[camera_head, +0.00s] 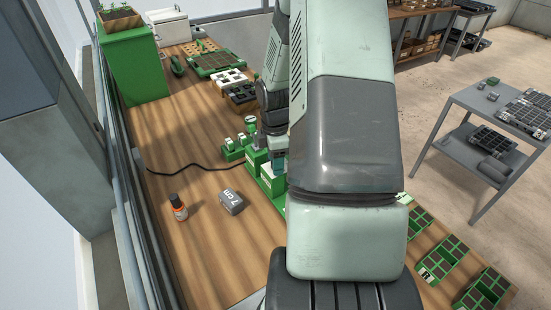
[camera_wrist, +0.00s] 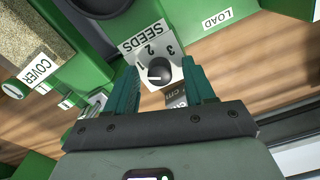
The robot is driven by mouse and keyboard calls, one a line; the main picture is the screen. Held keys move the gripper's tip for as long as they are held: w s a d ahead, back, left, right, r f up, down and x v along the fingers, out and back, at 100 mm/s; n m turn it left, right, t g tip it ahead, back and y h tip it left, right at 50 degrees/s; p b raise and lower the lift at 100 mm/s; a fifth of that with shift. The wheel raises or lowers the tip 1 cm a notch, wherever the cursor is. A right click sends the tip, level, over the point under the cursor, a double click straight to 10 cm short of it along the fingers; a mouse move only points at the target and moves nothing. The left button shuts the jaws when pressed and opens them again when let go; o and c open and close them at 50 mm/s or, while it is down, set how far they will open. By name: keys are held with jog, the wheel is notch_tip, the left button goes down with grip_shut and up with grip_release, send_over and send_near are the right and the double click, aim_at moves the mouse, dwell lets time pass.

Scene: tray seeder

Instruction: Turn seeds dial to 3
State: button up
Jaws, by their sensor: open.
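The seeds dial (camera_wrist: 160,72) is a dark round knob on a white plate marked SEEDS with 1, 2 and 3, in the wrist view. My gripper (camera_wrist: 160,84) is open, with one teal finger on each side of the dial. I cannot tell whether the fingers touch it. Which number the dial points at is not clear. In the head view, the green tray seeder (camera_head: 268,178) stands on the bench, mostly hidden behind my arm, and the dial is not visible there.
In the wrist view, a LOAD label (camera_wrist: 217,19) is at upper right and a COVER label (camera_wrist: 40,67) at left. In the head view, an orange bottle (camera_head: 179,208) and a grey block (camera_head: 231,201) sit on the wooden bench. A black cable (camera_head: 200,167) runs across it.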

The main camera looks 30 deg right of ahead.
grip_shut()
jog(key=shift+m, duration=0.3)
jog(key=m, duration=0.5)
jog(key=shift+m, duration=0.3)
jog(key=m, duration=0.5)
jog(key=shift+r, duration=0.1)
jog(key=m, duration=0.6)
jog(key=shift+m, duration=0.4)
jog(key=m, duration=0.5)
jog(key=shift+m, duration=0.4)
